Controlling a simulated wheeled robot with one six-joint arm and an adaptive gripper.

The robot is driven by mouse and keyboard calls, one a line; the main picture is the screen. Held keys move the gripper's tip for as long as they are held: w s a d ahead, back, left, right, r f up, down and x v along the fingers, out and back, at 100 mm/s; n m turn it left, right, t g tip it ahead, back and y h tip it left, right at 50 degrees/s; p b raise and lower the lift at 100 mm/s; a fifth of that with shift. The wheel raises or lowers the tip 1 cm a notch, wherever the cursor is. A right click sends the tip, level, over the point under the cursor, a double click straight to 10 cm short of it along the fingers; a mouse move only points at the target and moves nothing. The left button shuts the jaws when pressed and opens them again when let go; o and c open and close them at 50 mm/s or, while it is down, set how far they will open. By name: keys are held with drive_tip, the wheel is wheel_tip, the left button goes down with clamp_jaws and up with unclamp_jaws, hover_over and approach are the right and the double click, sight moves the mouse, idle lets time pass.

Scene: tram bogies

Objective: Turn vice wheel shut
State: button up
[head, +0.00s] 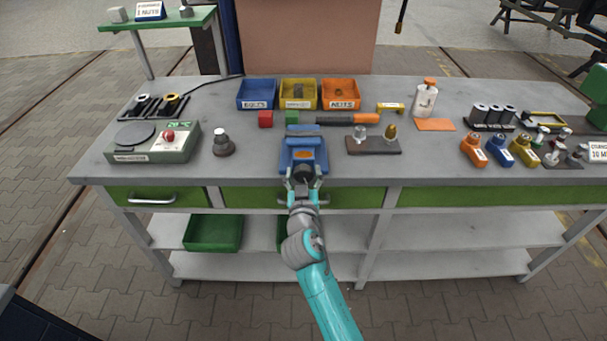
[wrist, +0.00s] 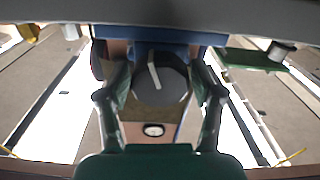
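The blue vice (head: 303,154) stands at the front edge of the bench, with an orange patch on its top. Its dark round wheel (head: 304,174) faces me at the front. My gripper (head: 305,183) is in front of the vice. In the wrist view its two fingers (wrist: 163,88) stand on either side of the wheel, very close to its rim. I cannot tell whether they touch it. The vice jaws are hidden in the wrist view.
A dark block with two fittings (head: 373,145) is right, a dark knob (head: 222,143) left. Green drawers (head: 345,197) are below the bench top.

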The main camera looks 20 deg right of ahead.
idle(0.3)
drive_tip(key=v, duration=1.2)
drive_tip(key=s+d+f+n+g+y, duration=0.1)
drive_tip(key=s+f+y, duration=0.1)
drive_tip(key=s+f, duration=0.35)
drive_tip(key=s+f+n+y, duration=0.2)
drive_tip(key=s+f, duration=0.1)
drive_tip(key=s, duration=0.6)
drive_tip(key=s+d+f+n+g+y, duration=0.1)
drive_tip(key=s+f+y, duration=0.1)
drive_tip(key=s+f, duration=0.35)
drive_tip(key=shift+m, duration=0.9)
drive_tip(key=shift+w+d+r+v, duration=0.2)
drive_tip(key=shift+r+v, duration=0.3)
drive_tip(key=shift+v, duration=3.45)
drive_tip(key=shift+w+d+r+v, duration=0.15)
drive_tip(key=shift+r+v, duration=0.35)
drive_tip(key=shift+v, duration=3.45)
drive_tip(key=shift+w+d+r+v, duration=0.15)
drive_tip(key=shift+r+v, duration=0.35)
drive_tip(key=shift+v, duration=3.45)
